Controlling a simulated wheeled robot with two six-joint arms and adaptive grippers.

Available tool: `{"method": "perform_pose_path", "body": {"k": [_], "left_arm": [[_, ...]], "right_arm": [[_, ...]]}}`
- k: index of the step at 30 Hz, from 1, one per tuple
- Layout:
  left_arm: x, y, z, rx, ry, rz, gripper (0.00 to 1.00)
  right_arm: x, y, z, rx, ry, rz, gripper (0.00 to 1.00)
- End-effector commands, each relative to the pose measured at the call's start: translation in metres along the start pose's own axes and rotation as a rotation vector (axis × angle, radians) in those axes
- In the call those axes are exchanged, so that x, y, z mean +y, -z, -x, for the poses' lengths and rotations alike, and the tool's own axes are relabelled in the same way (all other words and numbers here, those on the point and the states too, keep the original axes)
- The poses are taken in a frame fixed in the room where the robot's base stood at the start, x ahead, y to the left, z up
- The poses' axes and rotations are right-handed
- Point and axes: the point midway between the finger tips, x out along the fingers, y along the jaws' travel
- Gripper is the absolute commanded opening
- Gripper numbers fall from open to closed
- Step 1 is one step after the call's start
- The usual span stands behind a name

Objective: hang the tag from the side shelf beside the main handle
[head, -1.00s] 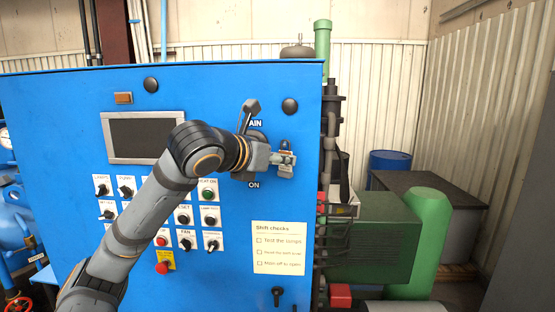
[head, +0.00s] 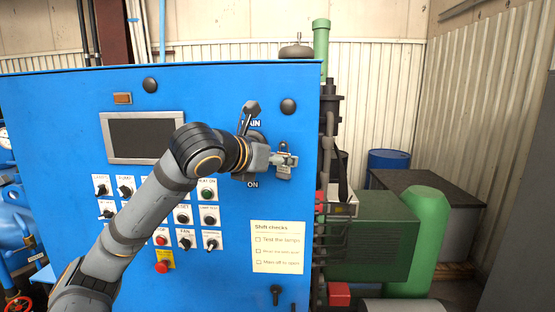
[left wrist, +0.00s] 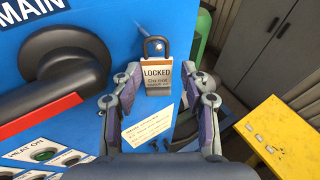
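The tag (left wrist: 158,77), a white padlock-shaped card with a grey shackle and the words "LOCKED Do not switch on", is upright against the blue panel, right of the main handle. Its shackle seems to loop around a small peg (left wrist: 157,45). My left gripper (left wrist: 161,86) is open, with one finger on each side of the tag and a gap at both sides. In the head view the left gripper (head: 284,160) hides most of the tag. The main handle (head: 250,110) is dark; in the wrist view it (left wrist: 45,95) has a red strip. My right gripper is not in view.
The blue cabinet (head: 60,120) carries switches, a screen (head: 144,137) and a checklist (head: 278,246) below the tag. Pipes and green machinery (head: 375,250) stand to its right. A yellow side shelf (left wrist: 275,135) is at the lower right of the wrist view.

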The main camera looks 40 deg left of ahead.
Motion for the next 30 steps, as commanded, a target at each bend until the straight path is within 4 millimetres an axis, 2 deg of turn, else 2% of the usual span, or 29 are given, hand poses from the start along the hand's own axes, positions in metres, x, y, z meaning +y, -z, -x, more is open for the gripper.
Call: {"method": "perform_pose_path", "body": {"k": [23,30], "left_arm": [[0.003,-0.002,0.0,-0.002,-0.01,0.001,0.59],[0.003,-0.019,0.004,-0.011,-0.007,0.008,0.59]], "right_arm": [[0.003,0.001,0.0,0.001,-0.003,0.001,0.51],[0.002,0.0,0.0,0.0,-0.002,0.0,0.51]]}}
